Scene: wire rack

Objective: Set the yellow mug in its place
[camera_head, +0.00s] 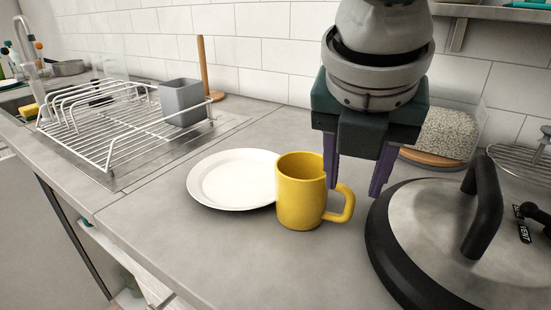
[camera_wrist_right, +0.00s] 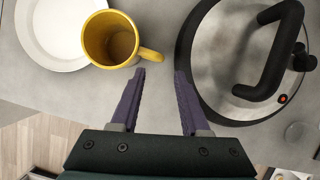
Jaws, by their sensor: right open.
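The yellow mug (camera_head: 300,192) stands upright on the grey counter, with its handle pointing right. It is empty as far as the right wrist view (camera_wrist_right: 110,38) shows. My right gripper (camera_head: 354,190) hangs over the counter just right of the mug, fingers pointing down. Its two purple fingers are apart, with nothing between them in the right wrist view (camera_wrist_right: 158,75). The mug's handle is close to the left finger; I cannot tell whether they touch. The wire rack (camera_head: 120,140) stands at the left on the counter. My left gripper is not in view.
A white plate (camera_head: 232,180) lies left of the mug. A large lidded pan (camera_head: 430,240) with a black handle stands close at the right. A grey cup (camera_head: 183,103) sits at the rack's right end. Bare counter lies in front of the mug.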

